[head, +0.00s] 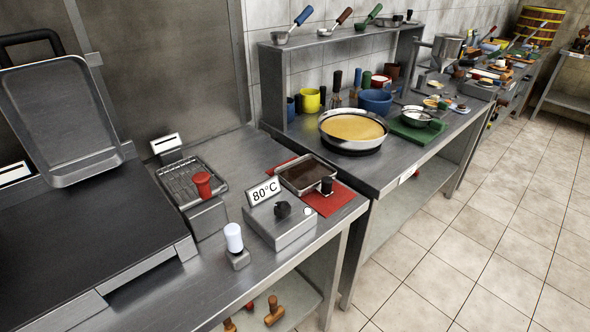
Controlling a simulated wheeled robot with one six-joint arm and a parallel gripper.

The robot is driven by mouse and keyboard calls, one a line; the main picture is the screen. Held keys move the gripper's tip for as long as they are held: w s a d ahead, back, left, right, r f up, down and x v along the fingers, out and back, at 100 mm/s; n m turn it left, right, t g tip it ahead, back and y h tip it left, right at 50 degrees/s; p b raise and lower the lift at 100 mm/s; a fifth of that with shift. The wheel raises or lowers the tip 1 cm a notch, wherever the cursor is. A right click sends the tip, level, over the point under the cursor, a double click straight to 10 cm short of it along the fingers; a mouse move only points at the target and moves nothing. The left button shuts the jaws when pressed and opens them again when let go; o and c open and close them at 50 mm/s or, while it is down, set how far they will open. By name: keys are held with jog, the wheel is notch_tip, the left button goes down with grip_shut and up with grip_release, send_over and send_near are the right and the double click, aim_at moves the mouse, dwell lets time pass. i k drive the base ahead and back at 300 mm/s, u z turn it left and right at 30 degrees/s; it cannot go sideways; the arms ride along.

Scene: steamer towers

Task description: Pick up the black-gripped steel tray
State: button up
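The black-gripped steel tray (288,185) is a shallow rectangular pan with a dark brown filling. It sits on a red mat (338,201) at the right end of the near steel counter, just behind a box with an "80°C" sign. Its upright black grip (326,186) is at the front right corner of the tray. A similar steel tray or rack (178,172) with a red grip (203,184) stands to its left. My gripper is not in view, and nothing is seen touching the black-gripped tray.
The 80°C box (281,229) with a black knob stands close in front of the tray. A white-topped knob (234,238) is left of it. A large pan (353,128) stands on the adjoining counter. A raised steel panel (62,122) is at left. Tiled floor (455,245) at right is clear.

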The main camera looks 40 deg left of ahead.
aim_at(304, 175)
jog(key=u, duration=0.8)
jog(key=i, duration=0.9)
jog(key=u, duration=0.85)
